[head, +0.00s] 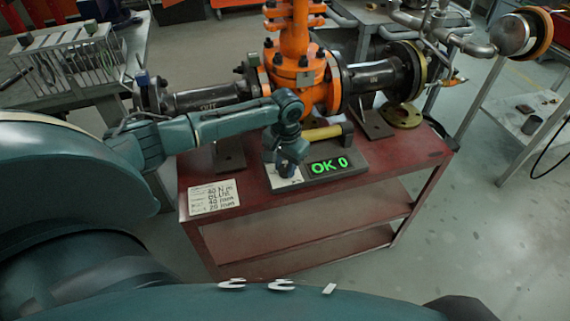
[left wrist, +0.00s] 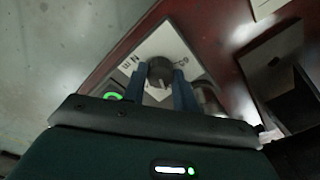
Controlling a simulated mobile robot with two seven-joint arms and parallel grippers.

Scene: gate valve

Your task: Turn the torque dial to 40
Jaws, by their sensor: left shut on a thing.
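The torque dial (left wrist: 160,72) is a dark round knob on a white plate with printed marks, seen in the left wrist view. In the head view my left gripper (head: 287,165) points down over the white plate (head: 285,183) and hides the dial. My right gripper is not in view.
The dial unit sits on a red bench (head: 310,205). A yellow-handled tool (head: 322,132) lies just behind the display. A written card (head: 214,197) lies at front left. The orange valve (head: 297,70) and its dark pipes stand behind. The bench's front right is clear.

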